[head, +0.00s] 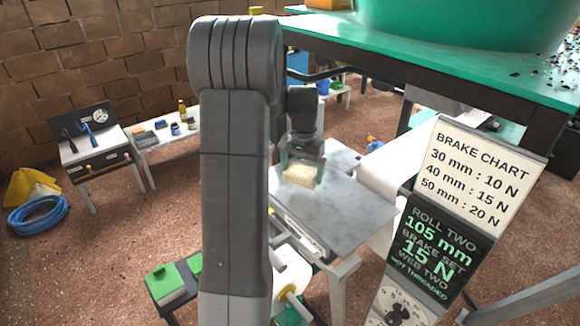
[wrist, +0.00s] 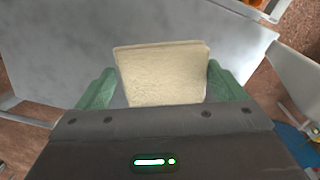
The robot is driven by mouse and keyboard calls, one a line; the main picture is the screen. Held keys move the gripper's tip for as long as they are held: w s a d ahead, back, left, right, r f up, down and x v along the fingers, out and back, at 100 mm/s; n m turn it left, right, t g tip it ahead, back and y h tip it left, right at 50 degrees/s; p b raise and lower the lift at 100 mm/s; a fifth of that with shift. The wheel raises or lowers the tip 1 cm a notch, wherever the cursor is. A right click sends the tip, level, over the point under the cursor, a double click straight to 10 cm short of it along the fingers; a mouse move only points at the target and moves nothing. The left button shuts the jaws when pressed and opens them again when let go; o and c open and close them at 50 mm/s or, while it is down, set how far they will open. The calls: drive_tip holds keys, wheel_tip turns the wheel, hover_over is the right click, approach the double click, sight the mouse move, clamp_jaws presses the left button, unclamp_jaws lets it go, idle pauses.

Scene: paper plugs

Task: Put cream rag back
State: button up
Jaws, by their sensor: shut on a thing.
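The cream rag (head: 300,175) is a folded, thick cream pad over the grey metal table top (head: 350,212) in the head view. In the wrist view the rag (wrist: 162,72) fills the space between the two green fingers. My gripper (head: 303,165) points down and is shut on the rag; it also shows in the wrist view (wrist: 158,88). I cannot tell whether the rag touches the table top or hangs just above it. My own arm hides part of the table's left side in the head view.
A brake chart sign (head: 480,175) stands at the right above a dark board (head: 436,250). A large green bench (head: 450,75) is behind. A white roll (head: 292,272) and green-topped blocks (head: 165,283) are at the front. The grey table top is mostly clear around the rag.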

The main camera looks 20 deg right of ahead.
sight(291, 165)
drive_tip(key=w, duration=0.1)
drive_tip(key=w+a, duration=0.1)
drive_tip(key=w, duration=0.1)
drive_tip(key=w+p, duration=0.1)
drive_tip(key=shift+w+a+r, duration=0.1)
drive_tip(key=shift+w+a, duration=0.2)
drive_tip(key=shift+w, duration=0.05)
drive_tip(key=shift+w+a+f+p, duration=0.1)
drive_tip(key=shift+w+f+p, duration=0.1)
drive_tip(key=shift+f, duration=0.8)
drive_tip(key=shift+w+f+p, duration=0.1)
drive_tip(key=shift+f+p, duration=0.1)
drive_tip(key=shift+f, duration=0.75)
drive_tip(key=o, duration=0.8)
drive_tip(key=shift+c, duration=0.2)
wheel_tip(291, 165, up, 8)
drive_tip(key=b, duration=0.1)
drive_tip(key=shift+f, duration=0.15)
